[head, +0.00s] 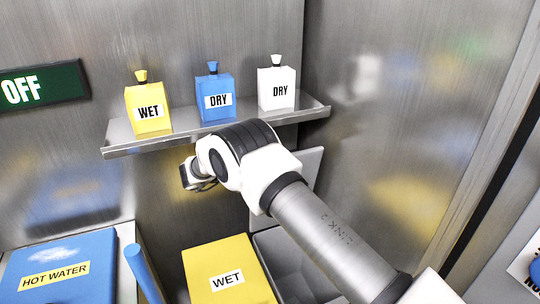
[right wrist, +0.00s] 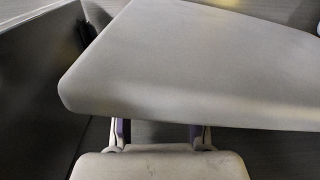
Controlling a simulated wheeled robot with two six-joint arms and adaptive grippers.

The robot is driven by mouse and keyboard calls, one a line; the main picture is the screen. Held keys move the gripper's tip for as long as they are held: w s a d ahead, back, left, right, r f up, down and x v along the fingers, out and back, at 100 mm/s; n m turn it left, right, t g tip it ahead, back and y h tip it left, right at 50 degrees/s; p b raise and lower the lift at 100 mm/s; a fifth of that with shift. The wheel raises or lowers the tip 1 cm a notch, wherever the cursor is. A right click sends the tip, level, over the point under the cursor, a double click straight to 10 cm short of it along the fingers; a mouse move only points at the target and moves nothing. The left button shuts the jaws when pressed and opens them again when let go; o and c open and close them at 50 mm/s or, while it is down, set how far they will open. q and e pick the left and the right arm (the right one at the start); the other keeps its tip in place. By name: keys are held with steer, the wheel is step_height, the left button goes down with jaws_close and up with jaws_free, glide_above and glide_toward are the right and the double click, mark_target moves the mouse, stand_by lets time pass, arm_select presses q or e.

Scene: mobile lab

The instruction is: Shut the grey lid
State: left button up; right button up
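The grey lid (head: 309,168) stands raised at the back of an open grey bin (head: 272,250) in the head view, partly hidden behind my right arm. In the right wrist view the lid (right wrist: 180,65) is a large pale panel across the middle, in front of the fingertips. My right gripper (head: 197,176) is to the left of the lid in the head view, below the shelf. In the right wrist view its fingers (right wrist: 160,132) are apart, with the tips hidden behind the lid. Contact cannot be told. My left gripper is not in view.
A metal shelf (head: 180,137) above holds a yellow WET bottle (head: 147,104), a blue DRY bottle (head: 214,90) and a white DRY bottle (head: 277,84). A yellow WET box (head: 215,262) stands left of the bin. A blue HOT WATER box (head: 85,252) is at lower left.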

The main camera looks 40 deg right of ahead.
steer(key=shift+s+a+r, duration=0.1)
steer(key=shift+s, duration=0.05)
jaws_close()
steer(key=s+a+f+m+p, duration=0.1)
steer(key=s+a+f+m, duration=0.1)
steer(key=s, duration=0.5)
steer(key=s+a+f+m+p, duration=0.1)
steer(key=s+f+m+p, duration=0.1)
steer(key=s+m, duration=0.3)
steer(key=shift+s+a+f, duration=0.35)
steer(key=shift+s+f, duration=0.3)
steer(key=shift+s, duration=1.15)
